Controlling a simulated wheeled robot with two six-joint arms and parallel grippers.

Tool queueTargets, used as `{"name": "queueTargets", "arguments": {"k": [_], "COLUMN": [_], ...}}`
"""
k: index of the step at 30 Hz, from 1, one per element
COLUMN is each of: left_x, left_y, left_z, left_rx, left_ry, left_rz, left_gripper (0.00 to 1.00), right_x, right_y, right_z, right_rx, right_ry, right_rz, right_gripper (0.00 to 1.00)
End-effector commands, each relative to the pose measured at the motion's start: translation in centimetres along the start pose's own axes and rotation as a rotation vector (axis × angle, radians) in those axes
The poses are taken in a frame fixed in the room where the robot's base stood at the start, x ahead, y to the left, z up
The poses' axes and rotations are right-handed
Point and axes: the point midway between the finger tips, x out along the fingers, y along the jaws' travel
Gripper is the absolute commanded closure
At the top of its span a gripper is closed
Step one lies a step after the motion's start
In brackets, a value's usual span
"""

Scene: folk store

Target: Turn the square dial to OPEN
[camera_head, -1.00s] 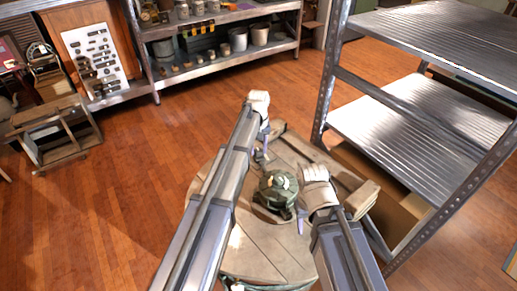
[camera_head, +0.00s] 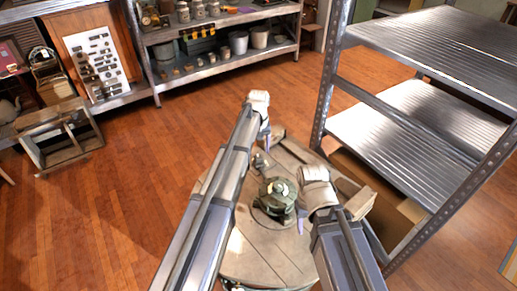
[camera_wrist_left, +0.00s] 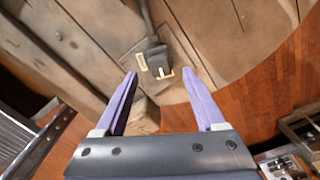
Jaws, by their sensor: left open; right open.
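A dark, square-headed piece, seemingly the square dial (camera_wrist_left: 157,61), sits on a plate on the round wooden top (camera_wrist_left: 222,55), with small white and orange marks beside it. It also shows small in the head view (camera_head: 260,161). Its lettering is too small to read. My left gripper (camera_wrist_left: 160,76) is open and empty, its purple fingertips just short of the dial, one to each side in the picture. In the head view my left gripper (camera_head: 265,140) is beyond the dial. My right gripper (camera_head: 301,218) is open beside a dark green round device (camera_head: 277,196); its fingers are partly hidden.
A metal shelf rack (camera_head: 400,130) stands close on the right. A wooden crate-like frame (camera_head: 60,140) stands on the floor at left. Shelves with pots (camera_head: 225,45) line the back. The wooden floor (camera_head: 150,150) between is clear.

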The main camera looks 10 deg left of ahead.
Motion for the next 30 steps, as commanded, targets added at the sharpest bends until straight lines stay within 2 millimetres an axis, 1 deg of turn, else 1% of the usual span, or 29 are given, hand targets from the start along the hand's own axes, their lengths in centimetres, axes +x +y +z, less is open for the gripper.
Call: {"name": "queueTargets", "arguments": {"k": [1,3,6,9,30], "left_x": [-1.5,-2.4,-3.5,-4.1,-4.1], "left_y": [0.0,0.0,0.0,0.0,0.0], "left_z": [0.0,0.0,0.0,0.0,0.0], "left_rx": [0.000,0.000,0.000,0.000,0.000], "left_ry": [0.000,0.000,0.000,0.000,0.000], "left_rz": [0.000,0.000,0.000,0.000,0.000], "left_gripper": [0.28,0.28,0.28,0.28,0.28], "right_x": [-1.4,-2.4,-3.5,-4.1,-4.1], "right_y": [0.1,0.2,0.3,0.4,0.4], "right_z": [0.1,0.1,0.2,0.2,0.2], "right_rx": [0.000,0.000,0.000,0.000,0.000], "right_ry": [0.000,0.000,0.000,0.000,0.000], "right_rz": [0.000,0.000,0.000,0.000,0.000], "right_gripper": [0.50,0.50,0.50,0.50,0.50]}}
